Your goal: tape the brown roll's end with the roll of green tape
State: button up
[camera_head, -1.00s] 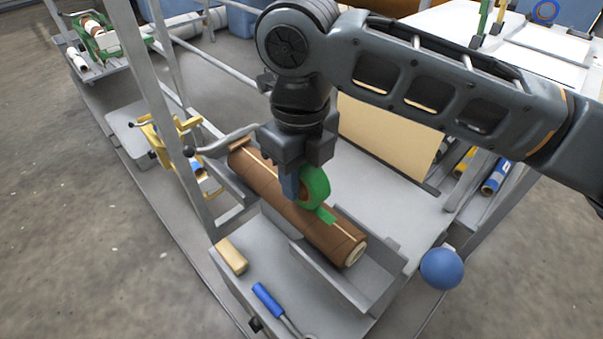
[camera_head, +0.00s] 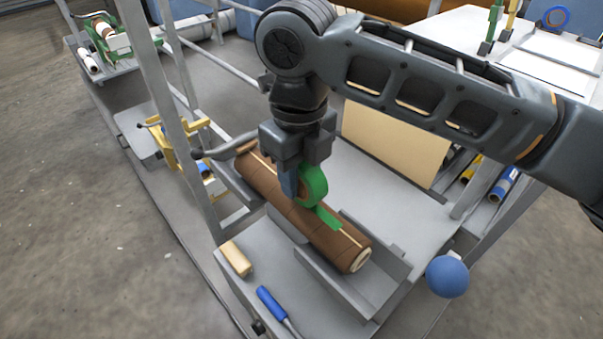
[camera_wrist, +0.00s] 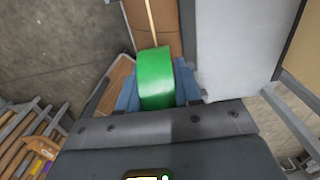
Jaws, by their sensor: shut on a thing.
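The brown roll (camera_head: 325,235) lies in a grey trough, with a pale lengthwise line along its top. In the wrist view the brown roll (camera_wrist: 153,27) runs away from the jaws. My gripper (camera_head: 298,192) is shut on the roll of green tape (camera_head: 316,181), just above the brown roll. A short strip of green tape hangs from the tape roll and lies on the brown roll's surface. In the wrist view the green tape (camera_wrist: 156,78) sits between the blue fingers and hides what lies below it.
A tan block (camera_head: 235,259) and a blue-handled tool (camera_head: 272,303) lie on the grey shelf in front of the trough (camera_head: 375,292). A blue ball knob (camera_head: 447,276) stands to the right. A grey post (camera_head: 190,150) rises at the left.

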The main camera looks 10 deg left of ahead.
jog(key=shift+w+a, duration=0.15)
jog(key=shift+a, duration=0.1)
jog(key=shift+w+a, duration=0.1)
jog(key=shift+a, duration=0.05)
jog(key=shift+w+a, duration=0.25)
jog(key=shift+a, duration=0.05)
dwell(0.3)
jog(key=shift+w+a, duration=0.1)
jog(key=shift+a, duration=0.05)
jog(key=shift+w+a, duration=0.2)
jog(key=shift+a, duration=0.05)
jog(key=shift+w+a, duration=0.1)
dwell(0.6)
jog(key=shift+w+a, duration=0.3)
jog(key=shift+a, duration=0.1)
jog(key=shift+a, duration=0.1)
jog(key=shift+w+a, duration=0.3)
jog(key=shift+w, duration=0.05)
